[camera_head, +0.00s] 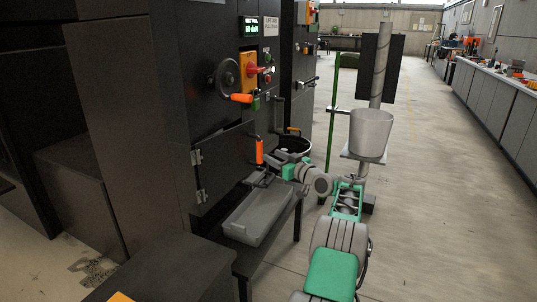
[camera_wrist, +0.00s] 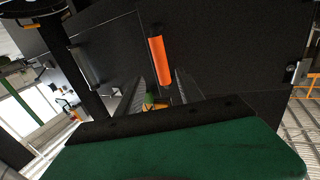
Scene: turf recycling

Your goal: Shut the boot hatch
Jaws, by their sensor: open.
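The boot hatch (camera_head: 224,168) is a black panel low on the front of the dark machine, with metal hinges on its left edge and an upright orange handle (camera_head: 259,151) near its right edge. How far it stands off the frame is hard to tell. My gripper (camera_head: 262,178) is just below the handle. In the wrist view, the hatch (camera_wrist: 225,60) fills the upper right, with a hinge at far right. The orange handle (camera_wrist: 158,61) is ahead of my open, ridged fingers (camera_wrist: 158,92). I cannot tell whether they touch it.
A grey tray (camera_head: 258,216) sits on a dark bench under my gripper. A black bucket (camera_head: 293,146) stands behind it. The floor right is clear.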

